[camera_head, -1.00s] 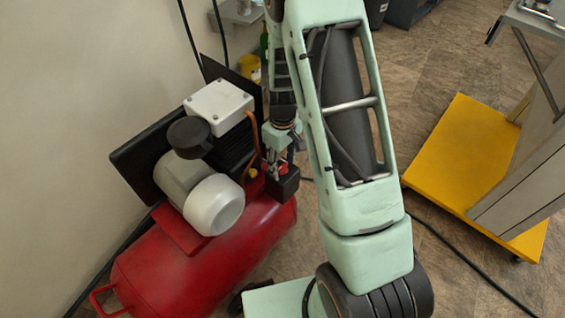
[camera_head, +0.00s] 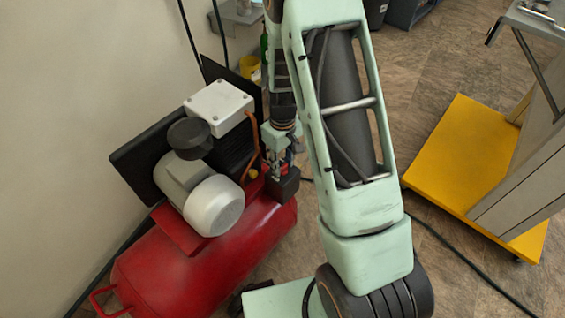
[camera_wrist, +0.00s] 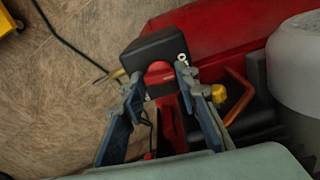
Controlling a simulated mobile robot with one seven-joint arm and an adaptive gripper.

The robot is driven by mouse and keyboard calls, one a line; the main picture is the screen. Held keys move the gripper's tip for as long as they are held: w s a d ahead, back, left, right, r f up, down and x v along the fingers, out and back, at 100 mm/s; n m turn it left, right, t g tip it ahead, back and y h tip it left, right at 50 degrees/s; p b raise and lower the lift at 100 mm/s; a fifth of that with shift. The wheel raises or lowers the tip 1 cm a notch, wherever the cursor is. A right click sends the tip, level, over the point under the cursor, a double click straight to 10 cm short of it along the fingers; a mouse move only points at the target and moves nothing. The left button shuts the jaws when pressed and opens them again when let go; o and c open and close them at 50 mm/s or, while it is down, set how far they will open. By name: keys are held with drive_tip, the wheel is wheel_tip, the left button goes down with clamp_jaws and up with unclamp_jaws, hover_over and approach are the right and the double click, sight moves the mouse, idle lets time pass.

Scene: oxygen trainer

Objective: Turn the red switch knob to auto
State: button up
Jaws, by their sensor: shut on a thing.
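The red switch knob (camera_wrist: 159,74) sits on the black switch box (camera_wrist: 152,48) and shows between my fingertips in the wrist view. My gripper (camera_wrist: 158,82) has a finger on each side of the knob and is shut on it. In the head view my gripper (camera_head: 274,168) is at the black switch box (camera_head: 284,186) on the right side of the red compressor (camera_head: 200,262). There the knob is hidden by my gripper. I cannot read any marking for auto on the box.
The compressor's grey motor (camera_head: 214,204) and white box (camera_head: 218,105) stand left of my gripper. A copper pipe (camera_wrist: 240,97) and a yellow knob (camera_wrist: 218,93) are close to my right finger. A yellow platform (camera_head: 462,160) stands at the right, with free floor before it.

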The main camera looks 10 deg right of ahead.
sight(283, 167)
drive_tip(key=m, duration=0.4)
drive_tip(key=m+p, duration=0.1)
drive_tip(key=m, duration=0.3)
drive_tip(key=shift+m, duration=0.4)
drive_tip(key=m+p, duration=0.1)
drive_tip(key=m, duration=0.3)
drive_tip(key=shift+m, duration=0.3)
drive_tip(key=shift+m+p, duration=0.6)
drive_tip(key=shift+m, duration=1)
drive_tip(key=o, duration=1.1)
drive_tip(key=shift+o, duration=0.2)
wheel_tip(283, 167, up, 12)
